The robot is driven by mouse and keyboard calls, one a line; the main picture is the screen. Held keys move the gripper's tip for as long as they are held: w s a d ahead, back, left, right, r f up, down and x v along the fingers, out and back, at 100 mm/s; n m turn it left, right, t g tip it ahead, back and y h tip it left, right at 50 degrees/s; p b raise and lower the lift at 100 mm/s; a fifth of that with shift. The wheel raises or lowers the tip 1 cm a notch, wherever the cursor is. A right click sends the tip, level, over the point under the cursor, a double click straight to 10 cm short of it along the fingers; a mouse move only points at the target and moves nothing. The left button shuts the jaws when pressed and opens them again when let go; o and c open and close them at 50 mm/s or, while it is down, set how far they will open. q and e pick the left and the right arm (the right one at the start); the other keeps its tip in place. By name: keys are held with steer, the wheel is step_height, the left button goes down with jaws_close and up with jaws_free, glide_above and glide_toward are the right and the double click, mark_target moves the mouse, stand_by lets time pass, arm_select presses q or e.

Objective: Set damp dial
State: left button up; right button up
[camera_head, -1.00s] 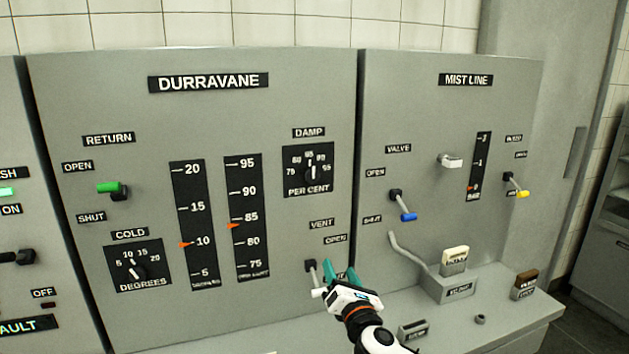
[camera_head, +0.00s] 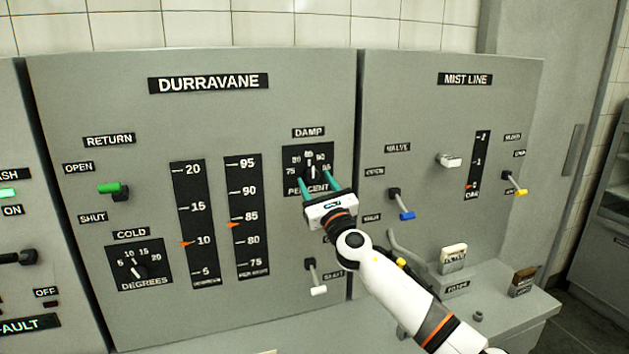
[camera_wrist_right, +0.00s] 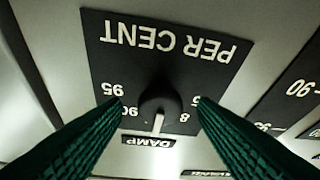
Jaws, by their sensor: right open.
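The damp dial (camera_head: 310,171) is a black round knob with a white pointer on a black plate marked 75 to 95 per cent, under the DAMP label. Its pointer is upright, near the 85 mark, in the head view. My right gripper (camera_head: 319,182) is open in front of the plate, its two green fingers either side of the knob. In the right wrist view the knob (camera_wrist_right: 160,103) sits upside down between the spread fingers (camera_wrist_right: 160,120), with gaps on both sides. The fingers hide part of the plate's numbers. My left gripper is not in view.
The vent lever (camera_head: 314,275) with a white tip hangs below the dial. The cold dial (camera_head: 138,268) and green return lever (camera_head: 110,188) are to the left. On the MIST LINE panel, a blue-tipped valve lever (camera_head: 402,207) stands to the right of my gripper.

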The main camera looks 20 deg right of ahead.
steer(key=shift+w+a+r, duration=0.1)
steer(key=shift+w+r, duration=0.15)
steer(key=shift+w, duration=0.4)
steer(key=shift+c, duration=0.5)
steer(key=c, duration=0.9)
steer(key=shift+o, duration=0.2)
